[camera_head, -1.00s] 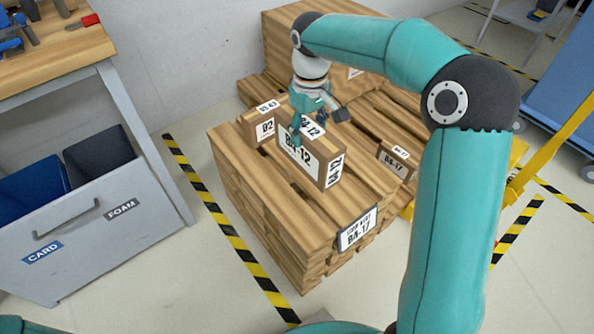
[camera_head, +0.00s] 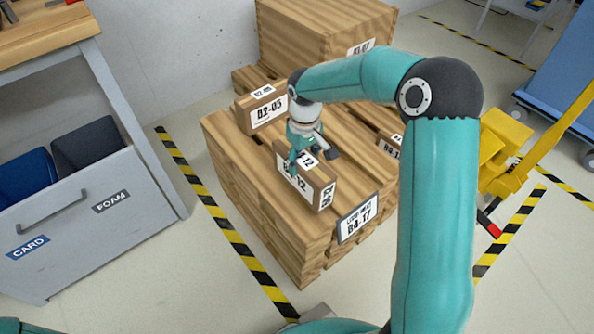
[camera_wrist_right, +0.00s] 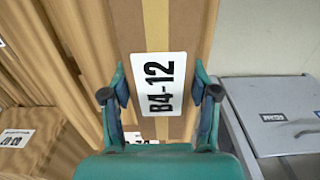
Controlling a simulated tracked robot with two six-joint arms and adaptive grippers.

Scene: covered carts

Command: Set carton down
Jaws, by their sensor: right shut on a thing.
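The carton (camera_head: 310,192), a brown box with a white B4-12 label, is upright over the front part of the wooden pallet stack (camera_head: 262,205). My right gripper (camera_head: 303,160) is shut on it from above. In the right wrist view the carton (camera_wrist_right: 190,30) with its taped top and label lies between the two fingers of the gripper (camera_wrist_right: 160,93). Whether the carton's underside touches the boards cannot be told. My left gripper is out of view.
A carton labelled 02-05 (camera_head: 262,108) lies behind and left on the stack. Another carton (camera_head: 388,147) is partly hidden by my arm. A sign (camera_head: 357,219) hangs at the stack's front corner. A grey drawer (camera_head: 100,222) stands left; a yellow pallet jack (camera_head: 500,150) stands right.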

